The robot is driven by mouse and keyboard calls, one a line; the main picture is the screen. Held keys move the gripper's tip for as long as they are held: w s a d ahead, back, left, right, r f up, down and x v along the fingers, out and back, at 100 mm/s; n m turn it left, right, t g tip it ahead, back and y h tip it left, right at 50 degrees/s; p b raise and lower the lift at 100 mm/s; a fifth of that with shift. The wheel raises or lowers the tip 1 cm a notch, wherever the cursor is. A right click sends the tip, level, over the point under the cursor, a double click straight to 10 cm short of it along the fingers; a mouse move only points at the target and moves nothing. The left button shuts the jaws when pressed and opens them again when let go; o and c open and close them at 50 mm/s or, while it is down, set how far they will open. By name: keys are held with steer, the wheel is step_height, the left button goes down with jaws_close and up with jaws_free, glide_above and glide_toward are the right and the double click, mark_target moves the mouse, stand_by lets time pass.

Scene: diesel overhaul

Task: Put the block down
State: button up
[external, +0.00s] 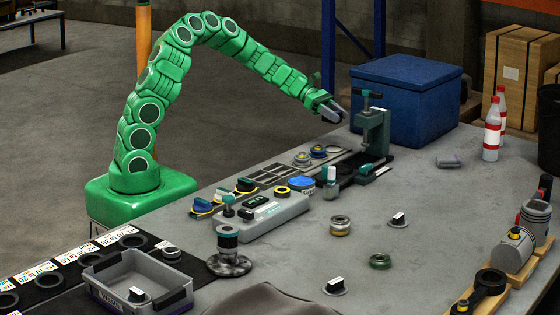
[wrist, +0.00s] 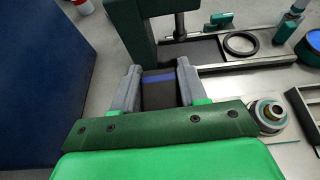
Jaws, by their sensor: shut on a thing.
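My gripper (external: 334,112) is raised above the far side of the workbench, left of the green press (external: 372,135) and in front of the blue bin. In the wrist view my gripper (wrist: 158,78) has its two grey fingers on either side of a dark block (wrist: 159,94) with a blue stripe across it, and is shut on it. Most of the block's lower body is hidden by the green gripper body. In the external view the held block cannot be made out clearly. The press also shows in the wrist view (wrist: 128,25), just beyond the fingers.
The blue bin (external: 405,98) stands behind the press. A grey piece (external: 448,161) and red-and-white bottles (external: 492,135) are at the back right. A compartment tray (external: 274,173), rings and a grey control box (external: 262,215) lie nearer. The bench's middle right has free room between scattered parts.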

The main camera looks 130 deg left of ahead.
steer(key=w+d+m+g+h, duration=0.2)
steer(key=w+d+m+h, duration=0.45)
steer(key=w+d, duration=0.45)
steer(key=m+g+h, duration=0.2)
steer(key=m+h, duration=0.1)
steer(key=h, duration=0.1)
glide_above(362, 210)
steer(key=f, duration=0.1)
steer(key=shift+y, duration=0.25)
steer(key=shift+d+f, duration=0.15)
steer(key=shift+f, duration=4.5)
steer(key=shift+f, duration=0.15)
steer(key=o, duration=1.1)
